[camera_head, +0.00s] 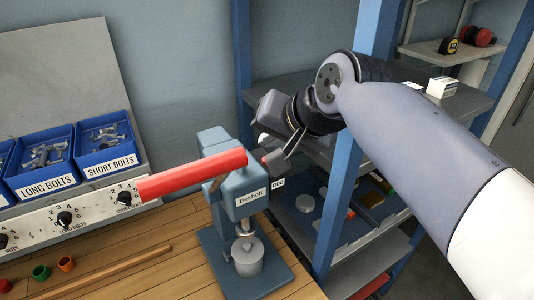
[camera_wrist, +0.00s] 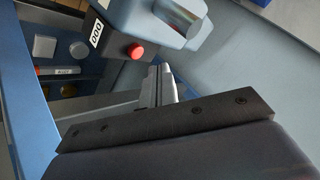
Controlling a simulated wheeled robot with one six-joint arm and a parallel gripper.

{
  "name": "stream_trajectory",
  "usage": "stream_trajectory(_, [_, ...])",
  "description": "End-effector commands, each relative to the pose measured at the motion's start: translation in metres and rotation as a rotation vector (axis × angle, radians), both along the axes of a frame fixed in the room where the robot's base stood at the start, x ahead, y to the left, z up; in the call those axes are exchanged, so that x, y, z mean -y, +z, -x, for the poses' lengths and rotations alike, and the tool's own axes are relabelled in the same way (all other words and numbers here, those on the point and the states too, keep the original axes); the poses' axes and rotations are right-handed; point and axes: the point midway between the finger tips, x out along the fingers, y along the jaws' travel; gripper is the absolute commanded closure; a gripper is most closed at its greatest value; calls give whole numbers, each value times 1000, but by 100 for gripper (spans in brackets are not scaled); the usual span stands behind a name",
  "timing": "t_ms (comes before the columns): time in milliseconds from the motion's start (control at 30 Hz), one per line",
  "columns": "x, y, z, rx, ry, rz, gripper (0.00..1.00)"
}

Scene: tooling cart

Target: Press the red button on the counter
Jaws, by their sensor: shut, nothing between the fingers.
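A grey-blue bench press marked "Buxholt" (camera_head: 238,200) stands on the wooden bench with a long red lever handle (camera_head: 193,174). A small counter reading "000" (camera_head: 278,183) is at its right side; in the wrist view the counter (camera_wrist: 97,34) is a dark box with a round red button (camera_wrist: 136,51). In the head view the button is small and hard to make out beside the fingers. My gripper (camera_head: 285,157) is shut and empty, close to the right of the press. In the wrist view its fingertips (camera_wrist: 160,70) are just below and right of the button, seemingly apart from it.
A blue shelf rack (camera_head: 345,150) stands behind and right, with small items on its shelves. Blue bolt bins (camera_head: 104,143) and a white panel with dials (camera_head: 66,219) are at left. A wooden rod (camera_head: 105,272) and small colored cups (camera_head: 66,263) lie on the bench.

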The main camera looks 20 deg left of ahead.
Motion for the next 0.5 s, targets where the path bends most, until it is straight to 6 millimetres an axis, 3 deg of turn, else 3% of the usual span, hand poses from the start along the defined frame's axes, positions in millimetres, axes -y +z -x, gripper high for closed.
stream_trajectory(33, [0, 11, 0, 0, 0, 0, 100])
stream_trajectory(300, [0, 37, 0, 0, 0, 0, 100])
stream_trajectory(500, [0, 38, 0, 0, 0, 0, 100])
